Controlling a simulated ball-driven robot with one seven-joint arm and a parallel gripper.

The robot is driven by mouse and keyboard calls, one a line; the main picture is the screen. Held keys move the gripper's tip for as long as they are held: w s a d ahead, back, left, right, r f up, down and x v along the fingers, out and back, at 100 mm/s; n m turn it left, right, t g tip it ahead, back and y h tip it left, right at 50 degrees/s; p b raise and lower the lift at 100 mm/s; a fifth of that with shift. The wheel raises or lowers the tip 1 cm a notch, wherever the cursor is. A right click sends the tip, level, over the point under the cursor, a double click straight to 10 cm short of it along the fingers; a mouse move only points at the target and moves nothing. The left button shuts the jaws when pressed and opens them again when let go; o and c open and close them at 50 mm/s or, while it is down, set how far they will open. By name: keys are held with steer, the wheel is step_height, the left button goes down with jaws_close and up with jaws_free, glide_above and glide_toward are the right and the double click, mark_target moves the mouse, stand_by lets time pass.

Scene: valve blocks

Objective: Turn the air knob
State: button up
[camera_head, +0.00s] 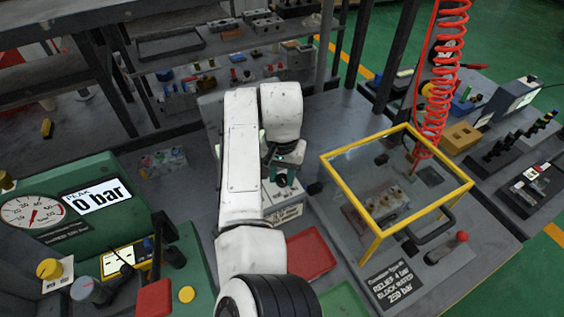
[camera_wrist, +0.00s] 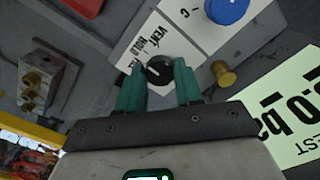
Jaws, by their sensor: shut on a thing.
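In the wrist view a small black knob (camera_wrist: 159,71) with a white pointer line stands on a white panel (camera_wrist: 150,36) marked VENT and HOLD; a third word is partly covered. My gripper (camera_wrist: 160,78) has its two teal fingers on either side of this knob, shut on it. A blue knob (camera_wrist: 226,9) sits farther up the panel, apart from the fingers. In the head view my gripper (camera_head: 284,164) is over a grey box (camera_head: 287,213) with a printed label; the knob is hard to make out there.
A brass post (camera_wrist: 223,75) stands close to the right finger. In the head view a yellow-framed clear guard (camera_head: 397,187) and a red coiled hose (camera_head: 436,90) are on the right. A green gauge unit (camera_head: 75,215) reading 0 bar is on the left. A red tray (camera_head: 309,253) lies in front.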

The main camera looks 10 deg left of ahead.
mark_target(282, 178)
steer(key=n+p, duration=0.2)
steer(key=n, duration=0.1)
steer(key=n+p, duration=0.1)
steer(key=p, duration=0.1)
steer(key=shift+d+r+n, duration=0.1)
steer(key=shift+r+n, duration=0.15)
steer(key=shift+n, duration=0.05)
steer(key=shift+f+n+p, duration=0.15)
steer(key=shift+n+p, duration=1.35)
steer(key=shift+n, duration=0.8)
steer(key=o, duration=1)
steer(key=shift+o, duration=0.2)
step_height(282, 178, up, 11)
steer(key=b, duration=0.1)
steer(key=shift+f, duration=0.15)
